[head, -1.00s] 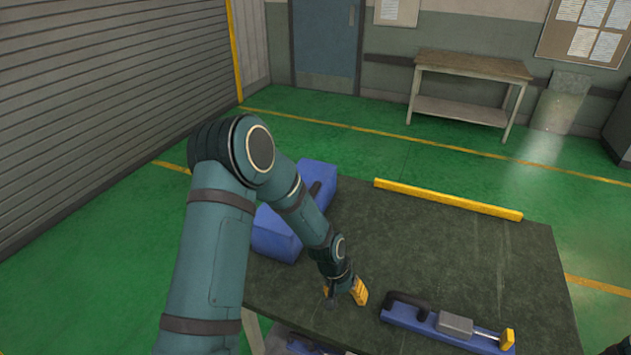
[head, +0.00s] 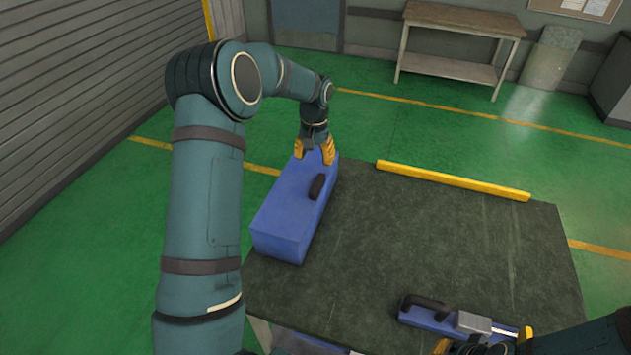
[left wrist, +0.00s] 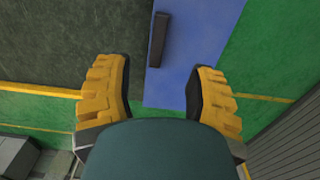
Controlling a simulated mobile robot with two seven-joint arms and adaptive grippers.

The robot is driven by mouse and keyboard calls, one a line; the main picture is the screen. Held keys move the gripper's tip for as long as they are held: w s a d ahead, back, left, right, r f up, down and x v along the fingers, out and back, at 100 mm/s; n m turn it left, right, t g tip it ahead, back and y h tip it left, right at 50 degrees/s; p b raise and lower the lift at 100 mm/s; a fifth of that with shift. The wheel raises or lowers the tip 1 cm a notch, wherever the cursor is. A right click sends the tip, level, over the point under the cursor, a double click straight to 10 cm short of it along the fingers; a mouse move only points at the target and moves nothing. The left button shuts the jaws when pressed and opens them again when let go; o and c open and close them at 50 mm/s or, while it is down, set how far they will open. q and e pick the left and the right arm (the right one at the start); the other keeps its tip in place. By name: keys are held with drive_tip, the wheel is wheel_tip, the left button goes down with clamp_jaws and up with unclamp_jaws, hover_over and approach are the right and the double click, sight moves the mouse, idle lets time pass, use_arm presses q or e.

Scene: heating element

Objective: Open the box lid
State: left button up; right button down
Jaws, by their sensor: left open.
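The blue box (head: 285,217) stands at the left edge of the dark table, its lid closed. A black handle (head: 317,187) lies on its top on the right side; it also shows in the left wrist view (left wrist: 159,38). My left gripper (head: 314,150) is open over the far end of the box, its yellow fingers pointing down. In the left wrist view the blue lid (left wrist: 185,70) shows between the open fingers, and nothing is held. My right gripper (head: 485,340) is partly visible at the bottom right, by the blue tool; its jaw state is unclear.
The dark table (head: 430,240) is clear in its middle. A blue tool with a black handle and grey block (head: 473,322) lies near the front right. A yellow bar (head: 453,181) runs along the far edge. A wooden bench (head: 460,40) stands behind.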

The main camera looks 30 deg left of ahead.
sight(315, 189)
use_arm(q)
wheel_tip(315, 189, down, 14)
drive_tip(key=shift+r, duration=0.25)
idle(0.3)
clamp_jaws()
